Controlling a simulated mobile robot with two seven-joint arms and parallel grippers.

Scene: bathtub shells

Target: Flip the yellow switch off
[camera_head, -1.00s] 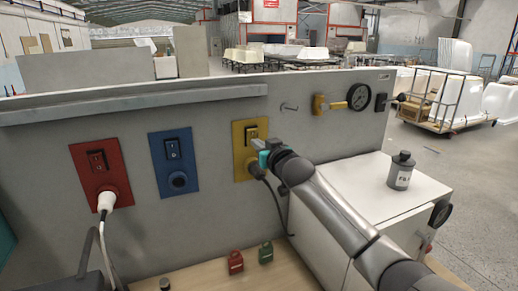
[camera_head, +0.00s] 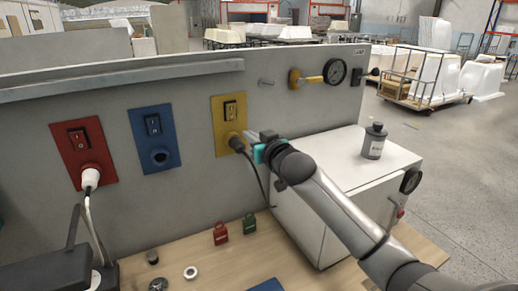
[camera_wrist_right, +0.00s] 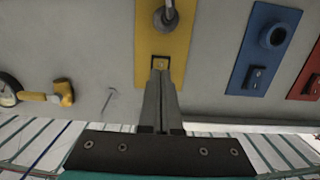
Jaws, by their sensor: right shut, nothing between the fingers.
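The yellow switch plate (camera_head: 217,127) is upright on the grey panel, with a dark-framed rocker switch (camera_head: 230,110) above a black plug (camera_head: 237,144). I cannot tell which way the rocker is set. My right gripper (camera_head: 252,136) is shut and empty, its tips just right of the plate's lower part, below the rocker. In the right wrist view, the picture is inverted: the shut fingers (camera_wrist_right: 160,75) point at the rocker (camera_wrist_right: 160,62) and partly cover it. The plug (camera_wrist_right: 165,18) shows beyond. Contact cannot be told. My left gripper is not in view.
Blue (camera_head: 153,139) and red (camera_head: 82,153) switch plates are to the left; a white plug is in the red one. A white cabinet (camera_head: 330,200) with a grey bottle (camera_head: 374,142) stands right. Red (camera_head: 220,234) and green (camera_head: 249,224) padlocks sit on the wooden bench (camera_head: 225,265).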

